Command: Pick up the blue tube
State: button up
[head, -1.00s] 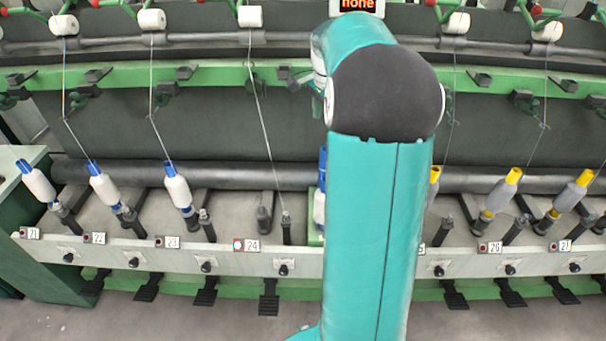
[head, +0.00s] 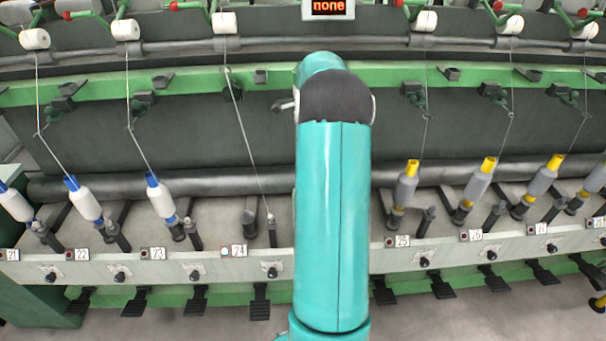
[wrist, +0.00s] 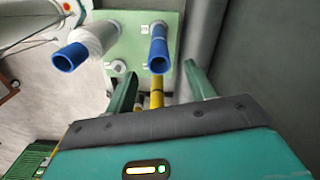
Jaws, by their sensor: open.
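In the wrist view a bare blue tube (wrist: 158,50) stands out from a pale green plate (wrist: 136,26), its open end toward the camera. My gripper (wrist: 159,72) is open, with green fingers apart. The blue tube lies beyond the fingertips, roughly between them, and does not appear to be held. To its left is a white-wound bobbin with a blue end (wrist: 70,57). A yellow tube (wrist: 157,92) shows between my fingers. In the head view my arm hides the gripper and the plate.
The spinning frame fills the head view. White bobbins on blue tubes (head: 163,200) stand at the left, grey ones on yellow tubes (head: 405,187) at the right. Threads run up to white rolls (head: 224,22). A display (head: 328,8) reads "none". A dark roller (wrist: 205,45) lies right of the tube.

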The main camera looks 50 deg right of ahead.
notch_tip(320, 180, down, 9)
jog(key=shift+a, duration=0.1)
jog(key=c, duration=1.1)
